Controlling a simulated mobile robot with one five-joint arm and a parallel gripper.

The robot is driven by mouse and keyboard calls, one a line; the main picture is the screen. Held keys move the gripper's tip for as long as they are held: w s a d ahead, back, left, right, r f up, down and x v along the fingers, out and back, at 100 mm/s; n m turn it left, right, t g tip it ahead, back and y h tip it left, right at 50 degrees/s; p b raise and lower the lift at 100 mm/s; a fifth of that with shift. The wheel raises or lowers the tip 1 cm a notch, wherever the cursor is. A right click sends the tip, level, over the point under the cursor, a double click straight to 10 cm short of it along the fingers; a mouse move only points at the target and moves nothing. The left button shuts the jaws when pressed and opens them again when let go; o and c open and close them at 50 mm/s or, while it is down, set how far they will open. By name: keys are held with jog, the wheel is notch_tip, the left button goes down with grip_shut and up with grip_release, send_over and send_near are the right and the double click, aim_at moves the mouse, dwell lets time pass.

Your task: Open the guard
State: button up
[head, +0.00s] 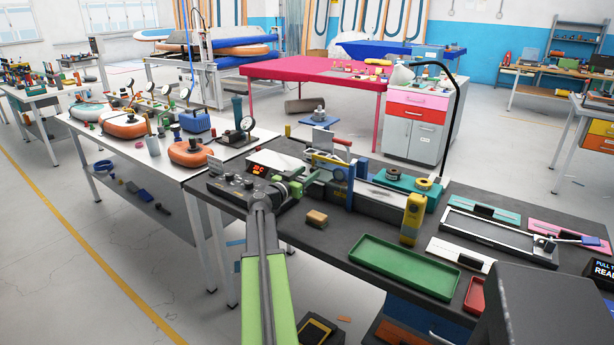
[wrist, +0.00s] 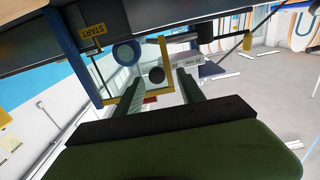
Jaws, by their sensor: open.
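The guard appears to be the yellow-edged frame (wrist: 166,62) in the wrist view, with a see-through middle, beside a blue post (wrist: 78,55). In the head view a yellow-edged frame (head: 331,161) stands at the machine on the dark bench, just right of my gripper, partly hidden by blue uprights. My gripper (head: 303,182) is open, at the left end of the machine. In the wrist view its two green fingers (wrist: 160,88) are apart, with parts of the frame showing between and beyond them. I cannot tell whether they touch it.
A START label (wrist: 92,30) shows in the wrist view.

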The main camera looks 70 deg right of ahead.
jog(key=shift+s+d, duration=0.1)
jog(key=shift+d, duration=0.35)
jog(key=c, duration=0.8)
grip_shut()
